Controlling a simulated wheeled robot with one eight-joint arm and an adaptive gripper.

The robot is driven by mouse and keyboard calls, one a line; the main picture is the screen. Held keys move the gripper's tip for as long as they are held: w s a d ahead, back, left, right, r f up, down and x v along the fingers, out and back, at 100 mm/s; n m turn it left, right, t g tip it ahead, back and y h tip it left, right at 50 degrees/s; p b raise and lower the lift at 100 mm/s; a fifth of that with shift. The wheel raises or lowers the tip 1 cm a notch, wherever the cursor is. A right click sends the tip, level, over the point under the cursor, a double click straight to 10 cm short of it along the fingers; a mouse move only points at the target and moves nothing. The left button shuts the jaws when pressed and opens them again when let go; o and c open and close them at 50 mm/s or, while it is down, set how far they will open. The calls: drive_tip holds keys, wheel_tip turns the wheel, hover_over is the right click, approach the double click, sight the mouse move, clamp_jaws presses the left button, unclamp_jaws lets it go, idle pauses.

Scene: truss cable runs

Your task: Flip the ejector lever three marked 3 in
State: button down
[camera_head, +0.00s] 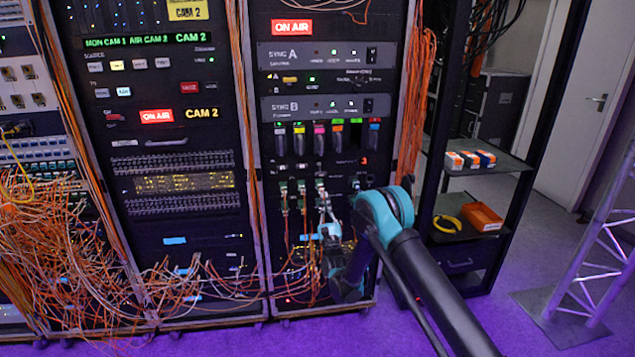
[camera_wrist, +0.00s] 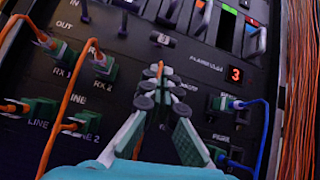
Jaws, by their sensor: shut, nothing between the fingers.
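My gripper (camera_head: 323,200) is in front of the lower part of the middle-right rack. In the wrist view its fingers (camera_wrist: 161,90) are shut, with dark round pads together at the tips, close to the panel. A red lit 3 (camera_wrist: 234,75) shows on that panel, up and right of the fingertips; it also shows in the head view (camera_head: 364,160). A row of upright lever-like grey handles (camera_head: 319,144) with coloured tabs sits above it. A small grey knob or lever (camera_wrist: 161,40) stands just above the fingertips. I cannot tell which part is lever three.
Green connectors with orange cables (camera_wrist: 104,67) sit left of my fingers, and a blue cable (camera_wrist: 252,104) plugs in at right. Loose orange cables (camera_head: 75,265) crowd the rack fronts. An open shelf (camera_head: 482,162) stands right; floor is clear before the truss (camera_head: 600,245).

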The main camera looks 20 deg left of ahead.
sight(320, 170)
drive_tip(key=shift+s+a+f+m+t, duration=0.15)
drive_tip(key=shift+s+a+f+m, duration=0.1)
drive_tip(key=shift+s+f+m, duration=0.3)
drive_tip(key=shift+s+a+f+m+t, duration=0.15)
drive_tip(key=shift+s+a+f+m, duration=0.05)
drive_tip(key=shift+s+f+m, duration=0.25)
drive_tip(key=shift+r, duration=0.1)
drive_tip(key=x, duration=1)
drive_tip(key=shift+s, duration=0.1)
drive_tip(key=shift+r, duration=0.1)
drive_tip(key=shift+s, duration=0.1)
drive_tip(key=shift+r+g, duration=0.1)
drive_tip(key=shift+g, duration=0.5)
